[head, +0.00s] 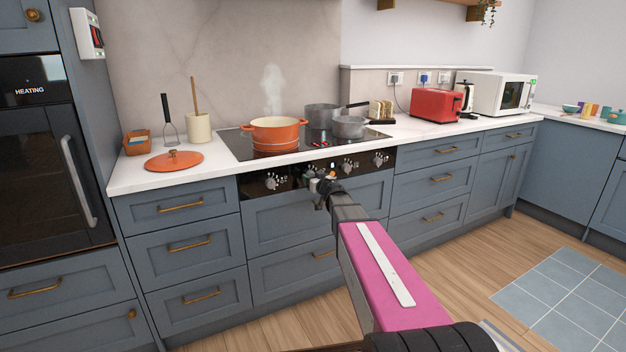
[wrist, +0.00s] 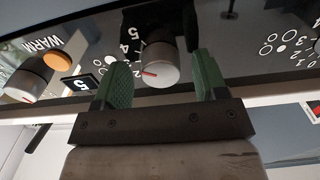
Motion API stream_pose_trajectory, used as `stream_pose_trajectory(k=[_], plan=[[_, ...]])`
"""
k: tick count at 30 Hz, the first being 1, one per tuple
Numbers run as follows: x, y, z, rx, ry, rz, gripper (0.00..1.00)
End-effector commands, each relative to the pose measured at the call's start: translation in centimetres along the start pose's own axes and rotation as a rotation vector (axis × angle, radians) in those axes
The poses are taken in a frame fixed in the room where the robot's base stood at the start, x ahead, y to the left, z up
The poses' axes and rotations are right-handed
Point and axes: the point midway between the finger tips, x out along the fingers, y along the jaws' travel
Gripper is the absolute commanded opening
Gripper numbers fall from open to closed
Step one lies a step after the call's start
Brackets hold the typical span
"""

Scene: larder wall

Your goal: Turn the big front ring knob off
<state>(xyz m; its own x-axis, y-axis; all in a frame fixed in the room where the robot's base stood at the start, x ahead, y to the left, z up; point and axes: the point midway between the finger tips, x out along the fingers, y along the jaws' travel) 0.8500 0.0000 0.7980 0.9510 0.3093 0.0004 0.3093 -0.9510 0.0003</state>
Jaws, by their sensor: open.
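The control panel (head: 352,168) on the cooker front carries several round silver knobs with white markings. In the wrist view one silver knob (wrist: 160,66) with a red pointer line sits between the two green fingertips of my gripper (wrist: 162,78), with figures 4 and 5 beside it. My gripper is open around this knob; whether a finger touches it I cannot tell. The frames do not show which knob serves the big front ring.
A steaming orange pot (head: 275,133) and two grey pans (head: 349,127) stand on the black hob (head: 237,143). An orange lid (head: 174,161) lies on the counter (head: 130,180) to the left. A red toaster (head: 437,105) is further right.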

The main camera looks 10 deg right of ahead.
Motion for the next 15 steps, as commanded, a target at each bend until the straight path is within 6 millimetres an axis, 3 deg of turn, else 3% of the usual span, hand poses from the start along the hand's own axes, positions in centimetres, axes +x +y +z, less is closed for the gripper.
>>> stream_pose_trajectory(k=[6,9,11,15], plan=[[0.0,-0.02,0.0,0.0,0.0,0.0,0.66],[-0.01,-0.02,0.01,0.0,0.0,0.0,0.33],[-0.01,-0.02,0.01,0.0,0.0,0.0,0.17],[-0.01,-0.03,0.02,-0.001,0.0,0.0,0.17]])
